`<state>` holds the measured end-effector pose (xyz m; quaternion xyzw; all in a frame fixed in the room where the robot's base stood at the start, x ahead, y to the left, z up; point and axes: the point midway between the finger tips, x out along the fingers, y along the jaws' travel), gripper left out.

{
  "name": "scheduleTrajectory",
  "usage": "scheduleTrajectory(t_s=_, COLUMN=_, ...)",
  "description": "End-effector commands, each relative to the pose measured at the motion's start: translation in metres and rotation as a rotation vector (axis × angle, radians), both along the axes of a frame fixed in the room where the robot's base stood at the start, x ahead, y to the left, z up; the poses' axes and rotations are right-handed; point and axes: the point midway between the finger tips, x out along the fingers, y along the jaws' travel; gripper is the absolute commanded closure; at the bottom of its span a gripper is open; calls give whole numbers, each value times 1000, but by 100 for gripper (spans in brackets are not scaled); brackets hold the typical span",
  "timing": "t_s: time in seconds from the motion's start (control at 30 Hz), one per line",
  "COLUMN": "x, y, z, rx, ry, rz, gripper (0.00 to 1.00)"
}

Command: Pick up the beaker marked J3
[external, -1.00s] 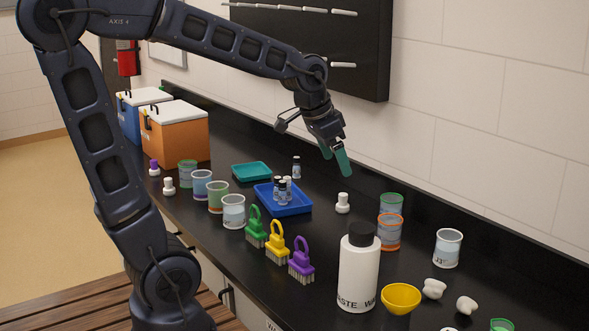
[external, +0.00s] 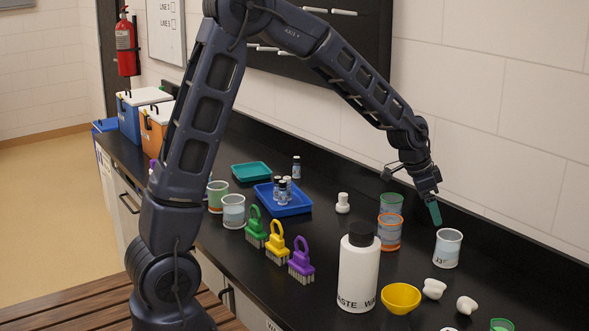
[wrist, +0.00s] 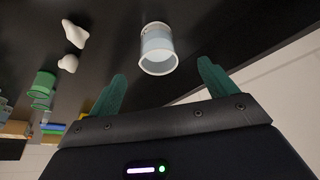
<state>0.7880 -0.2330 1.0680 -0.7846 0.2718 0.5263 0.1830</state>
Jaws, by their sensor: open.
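The beaker marked J3 (external: 447,249) stands upright on the black counter at the right, with a pale blue-grey band and white rim. My gripper (external: 435,213) is above it and slightly to its left, apart from it. In the wrist view the beaker (wrist: 158,50) shows beyond the two green fingertips, roughly between them. My gripper (wrist: 162,80) is open and empty there. In the external view the fingers overlap, so their gap is hard to see.
An orange-rimmed beaker (external: 389,235) and a green-rimmed beaker (external: 391,203) stand just left of J3. White stoppers (external: 434,289), a yellow bowl (external: 401,298) and a white waste bottle (external: 358,275) are in front. The wall is close behind.

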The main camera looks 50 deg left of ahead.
Motion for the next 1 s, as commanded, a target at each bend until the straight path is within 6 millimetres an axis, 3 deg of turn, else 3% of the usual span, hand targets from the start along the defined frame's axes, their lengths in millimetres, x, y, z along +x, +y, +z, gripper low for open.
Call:
scheduleTrajectory(t_s=0.1, x=11, y=-7, z=-15, rx=-2, ry=-1, rz=-19, gripper=16)
scheduleTrajectory(t_s=0.37, x=19, y=-12, z=-30, rx=-4, ry=-1, rz=-27, gripper=16)
scheduleTrajectory(t_s=0.63, x=30, y=-21, z=-64, rx=-3, ry=0, rz=-26, gripper=16)
scheduleTrajectory(t_s=1.0, x=38, y=-35, z=-87, rx=-2, ry=-1, rz=-28, gripper=16)
